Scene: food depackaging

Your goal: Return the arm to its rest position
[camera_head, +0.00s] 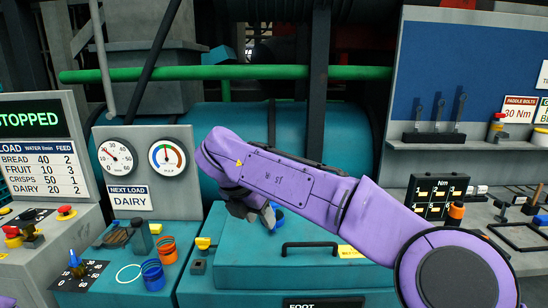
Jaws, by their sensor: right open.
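My right arm (300,185) is purple and reaches in from the lower right across the middle of the view. Its gripper (262,213) is dark and hangs under the arm's far end, above the teal machine top (230,240). The gripper is open, and no held object shows in it. A small blue part (278,214) shows right beside the fingers; whether they touch it cannot be told. My left gripper is not in view.
A teal lid with a black handle (310,245) lies below the arm. Left are a gauge panel (152,195), orange rings (166,245), blue rings (152,272) and a STOPPED screen (32,118). Right are a torque box (436,197), an orange-topped bottle (455,212) and a tool shelf (440,142).

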